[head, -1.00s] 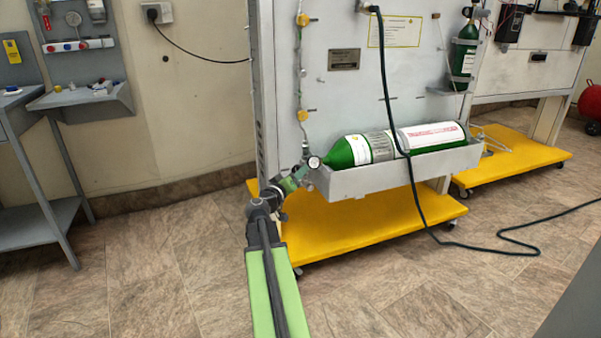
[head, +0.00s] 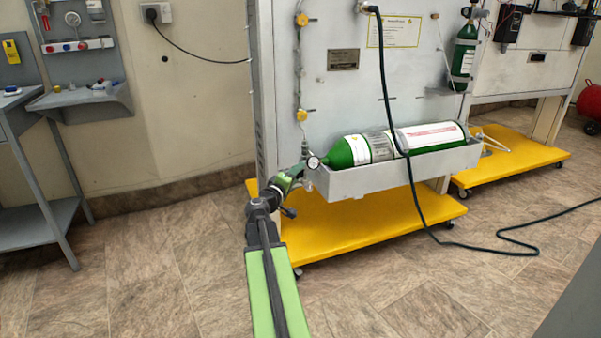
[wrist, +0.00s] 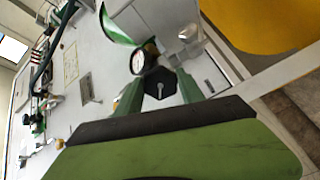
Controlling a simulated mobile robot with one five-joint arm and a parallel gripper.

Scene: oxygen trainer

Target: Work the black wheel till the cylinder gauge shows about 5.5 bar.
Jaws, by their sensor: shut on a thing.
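The black wheel (wrist: 159,84) sits between the two green fingers of my gripper (wrist: 158,92) in the wrist view. The fingers are shut on it, one at each side. The round white cylinder gauge (wrist: 138,63) is just beside the wheel; its needle is too small to read. The gauge also shows in the head view (head: 313,162), at the left end of the green cylinder (head: 400,145). My gripper (head: 298,171) reaches the valve end there and hides the wheel.
The cylinder lies in a grey trough (head: 400,174) on the panel, above a yellow base (head: 375,225). A dark hose (head: 413,195) hangs in front of the cylinder and runs over the floor. A grey bench (head: 40,195) stands at the left.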

